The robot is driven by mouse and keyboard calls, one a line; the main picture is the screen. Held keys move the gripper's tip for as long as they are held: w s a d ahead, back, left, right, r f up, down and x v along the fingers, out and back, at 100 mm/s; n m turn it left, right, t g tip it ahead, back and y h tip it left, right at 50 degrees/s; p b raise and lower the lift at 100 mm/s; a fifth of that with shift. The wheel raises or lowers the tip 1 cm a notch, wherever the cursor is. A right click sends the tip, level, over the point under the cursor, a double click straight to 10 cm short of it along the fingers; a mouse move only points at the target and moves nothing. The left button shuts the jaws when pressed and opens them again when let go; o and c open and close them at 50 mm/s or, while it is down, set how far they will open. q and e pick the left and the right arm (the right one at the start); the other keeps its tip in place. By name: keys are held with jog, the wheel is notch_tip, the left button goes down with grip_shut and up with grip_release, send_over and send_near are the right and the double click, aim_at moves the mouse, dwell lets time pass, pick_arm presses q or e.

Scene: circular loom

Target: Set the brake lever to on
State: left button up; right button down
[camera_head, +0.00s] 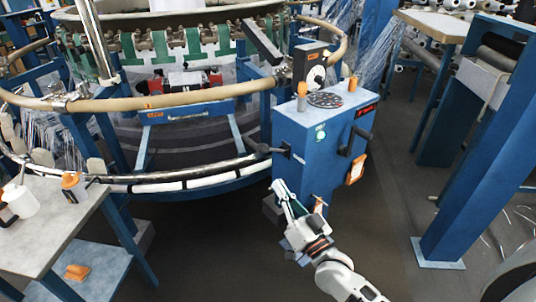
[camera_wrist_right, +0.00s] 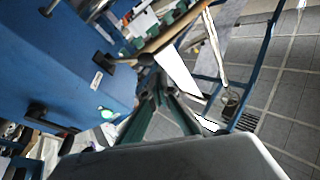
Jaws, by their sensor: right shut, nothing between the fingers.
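A blue control cabinet (camera_head: 300,165) stands at the loom's right side. A black lever with a round knob (camera_head: 263,148) sticks out leftward from its left face, roughly level; I take it as the brake lever. In the right wrist view the lever (camera_wrist_right: 122,61) reaches from the cabinet (camera_wrist_right: 60,55) to its knob just beyond the fingertips. My right gripper (camera_head: 279,186) is shut and empty, below the lever knob and in front of the cabinet. I cannot tell whether it touches the knob. Markings for on or off are not readable. My left gripper is not in view.
The loom's curved rail (camera_head: 190,184) runs left of the lever. A grey table (camera_head: 50,225) stands at left. Dark floor (camera_head: 220,245) lies clear between table and arm.

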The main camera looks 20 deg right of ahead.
pick_arm(q)
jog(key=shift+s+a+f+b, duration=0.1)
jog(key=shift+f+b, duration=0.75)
jog(key=shift+b, duration=0.05)
pick_arm(e)
jog(key=w+d+r+m+t+h, duration=0.2)
jog(key=w+d+r+m+h, duration=0.1)
jog(key=w+d+m, duration=0.1)
jog(key=shift+d+r, duration=0.15)
jog(key=shift+d, duration=0.3)
jog(key=shift+w, duration=0.15)
notch_tip(320, 180, up, 4)
send_over(270, 149)
jog(key=s+d, duration=0.2)
jog(key=s, duration=0.2)
pick_arm(q)
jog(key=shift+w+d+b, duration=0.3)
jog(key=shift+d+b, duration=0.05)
jog(key=shift+b, duration=0.65)
pick_arm(e)
jog(key=a+f, duration=0.1)
jog(key=w+a+f, duration=0.1)
jog(key=f, duration=0.1)
jog(key=shift+w+a, duration=0.2)
jog(key=shift+a, duration=0.1)
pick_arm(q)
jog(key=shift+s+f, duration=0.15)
pick_arm(e)
jog(key=shift+f, duration=0.1)
